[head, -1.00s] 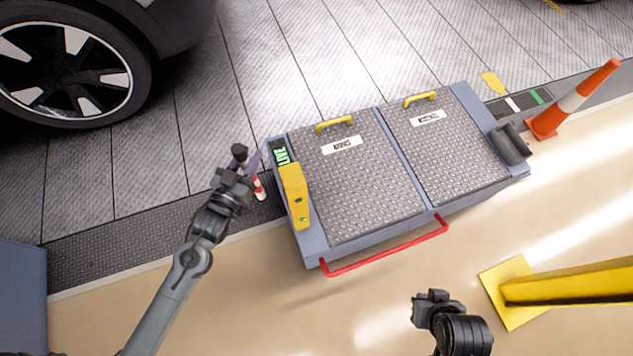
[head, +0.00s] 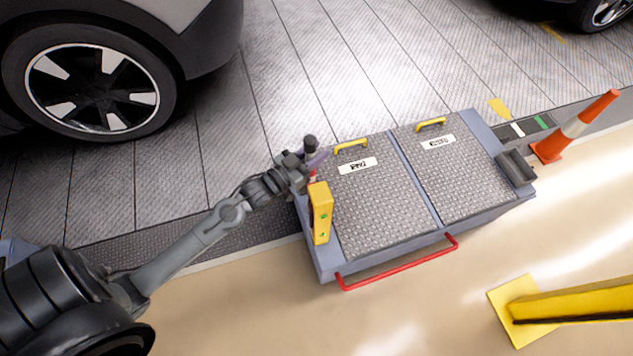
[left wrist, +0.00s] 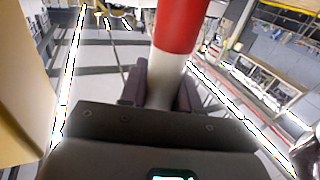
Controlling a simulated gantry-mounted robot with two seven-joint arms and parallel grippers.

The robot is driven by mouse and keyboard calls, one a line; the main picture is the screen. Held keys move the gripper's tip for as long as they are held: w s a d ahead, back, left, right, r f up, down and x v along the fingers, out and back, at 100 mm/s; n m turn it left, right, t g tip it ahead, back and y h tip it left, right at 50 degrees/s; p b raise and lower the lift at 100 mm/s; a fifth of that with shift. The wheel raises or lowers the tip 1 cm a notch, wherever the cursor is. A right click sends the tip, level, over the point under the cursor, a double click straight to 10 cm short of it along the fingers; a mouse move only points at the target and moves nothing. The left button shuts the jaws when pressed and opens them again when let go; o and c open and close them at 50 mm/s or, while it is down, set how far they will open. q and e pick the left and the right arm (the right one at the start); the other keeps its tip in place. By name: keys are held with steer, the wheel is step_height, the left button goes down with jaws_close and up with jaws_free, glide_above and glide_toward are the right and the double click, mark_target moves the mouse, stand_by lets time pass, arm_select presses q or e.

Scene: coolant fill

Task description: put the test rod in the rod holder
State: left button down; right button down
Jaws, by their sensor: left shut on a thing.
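In the head view the gripper hides most of the rod. No part is labelled as the rod holder; the upright yellow block (head: 320,213) with green marks and the dark open box (head: 516,168) on the cart's right end both show. My right gripper is not in view.
The cart (head: 385,195) has two tread-plate lids with yellow handles and a red front rail (head: 400,268). An orange cone (head: 573,128) stands at right, a yellow post (head: 570,297) lower right. A car wheel (head: 92,85) is upper left.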

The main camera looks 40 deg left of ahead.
arm_select(q)
step_height(320, 180, down, 12)
steer(key=b, duration=0.5)
steer(key=shift+f+b, duration=0.2)
steer(key=shift+b, duration=0.15)
steer(key=shift+f, duration=0.1)
steer(key=c, duration=0.8)
jaws_free()
steer(key=shift+f, duration=0.1)
